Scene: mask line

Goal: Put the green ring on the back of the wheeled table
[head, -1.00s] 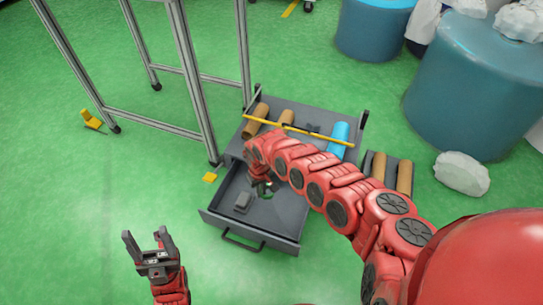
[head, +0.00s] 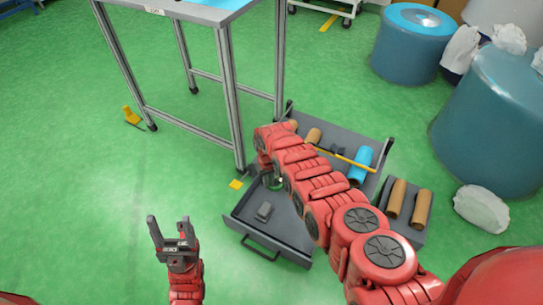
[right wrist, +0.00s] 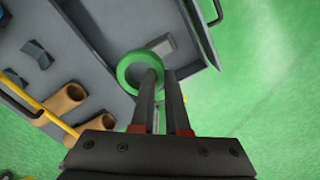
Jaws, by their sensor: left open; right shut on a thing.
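The green ring (right wrist: 127,72) is between the fingers of my right gripper (right wrist: 162,75) in the right wrist view. My left gripper (head: 170,232) is open and empty over the green floor. A white wheeled table (head: 335,10) shows only its lower frame and casters at the top edge of the head view.
A grey block (head: 264,211) lies in the drawer. The unit's top holds brown rolls, a blue roll (head: 360,164) and a yellow bar (head: 350,161). A metal-framed table (head: 229,100) stands behind left. Blue drums (head: 412,45) stand at right.

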